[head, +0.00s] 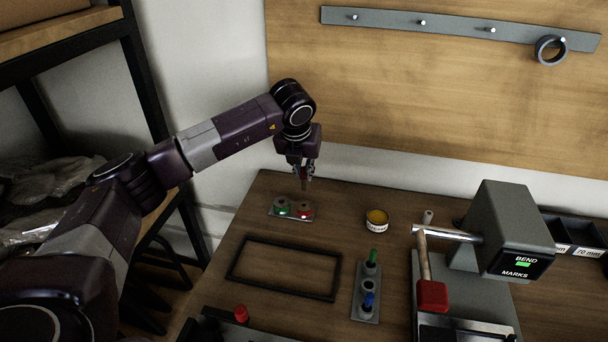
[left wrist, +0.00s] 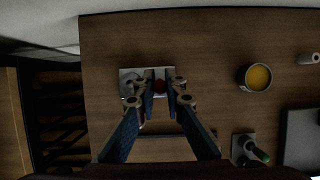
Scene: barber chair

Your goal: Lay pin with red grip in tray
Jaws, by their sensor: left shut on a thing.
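A red grip (head: 241,313) stands at the dark tray (head: 208,322) at the bottom edge, partly cut off. My right gripper is not in view.
A thin black rectangular frame (head: 256,287) lies on the table. A block (head: 367,307) holds green and blue grips. Bare table lies between plate and pot.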

